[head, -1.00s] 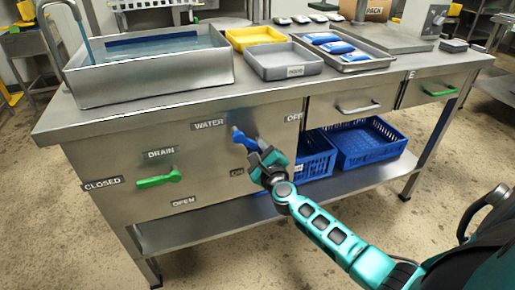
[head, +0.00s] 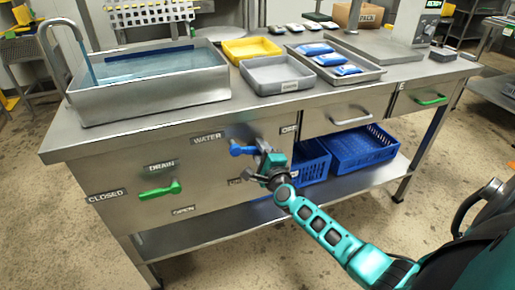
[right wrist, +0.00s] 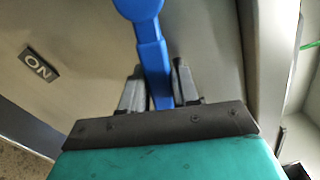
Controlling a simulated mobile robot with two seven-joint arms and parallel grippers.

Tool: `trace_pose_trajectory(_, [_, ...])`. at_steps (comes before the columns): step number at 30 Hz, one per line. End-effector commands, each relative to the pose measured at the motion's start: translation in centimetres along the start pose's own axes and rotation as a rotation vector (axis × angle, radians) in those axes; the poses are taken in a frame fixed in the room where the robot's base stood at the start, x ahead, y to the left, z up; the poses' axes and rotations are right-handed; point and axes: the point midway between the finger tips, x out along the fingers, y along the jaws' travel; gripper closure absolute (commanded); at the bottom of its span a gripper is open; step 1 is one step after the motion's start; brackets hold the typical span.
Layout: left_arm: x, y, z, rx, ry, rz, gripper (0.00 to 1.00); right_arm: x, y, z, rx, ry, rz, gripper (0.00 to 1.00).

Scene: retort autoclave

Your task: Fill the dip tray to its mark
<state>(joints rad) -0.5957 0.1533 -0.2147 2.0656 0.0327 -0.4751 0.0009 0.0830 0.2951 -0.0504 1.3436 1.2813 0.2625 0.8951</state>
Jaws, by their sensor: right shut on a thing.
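The dip tray (head: 160,100) is the large steel basin at the left of the bench in the head view. Bluish water (head: 150,68) lies in it, with a dark blue band on the back wall just above the water. A blue stream (head: 90,70) falls from the curved tap (head: 50,45) into it. The blue water lever (head: 242,149) on the front panel points right, slightly downward, between the OFF and ON labels. My right gripper (head: 261,153) is shut on its end; the right wrist view shows the lever (right wrist: 152,50) between both fingers (right wrist: 155,90). My left gripper is out of view.
A green drain lever (head: 160,191) sits lower left, near CLOSED and OPEN labels. A yellow tray (head: 251,50), a grey tray (head: 275,85) and a tray with blue packs (head: 350,73) stand right of the basin.

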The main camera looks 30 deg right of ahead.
Motion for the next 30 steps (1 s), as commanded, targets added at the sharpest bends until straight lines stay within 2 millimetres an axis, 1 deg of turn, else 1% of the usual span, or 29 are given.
trace_pose_trajectory(1, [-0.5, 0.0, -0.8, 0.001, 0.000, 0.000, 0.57, 0.0, -0.7, 0.1, -0.038, 0.000, 0.002, 1.00])
trace_pose_trajectory(3, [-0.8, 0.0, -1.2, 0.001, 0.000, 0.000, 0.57, 0.0, -1.0, 0.1, -0.090, 0.001, 0.002, 1.00])
trace_pose_trajectory(12, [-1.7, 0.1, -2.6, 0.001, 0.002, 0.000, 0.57, 0.0, -2.0, 0.3, -0.248, 0.000, 0.001, 1.00])
trace_pose_trajectory(18, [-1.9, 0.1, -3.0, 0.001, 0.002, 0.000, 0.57, 0.0, -2.2, 0.3, -0.295, 0.000, 0.001, 1.00])
trace_pose_trajectory(30, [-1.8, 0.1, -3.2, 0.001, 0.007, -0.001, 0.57, 0.0, -2.2, 0.3, -0.309, 0.000, 0.000, 1.00])
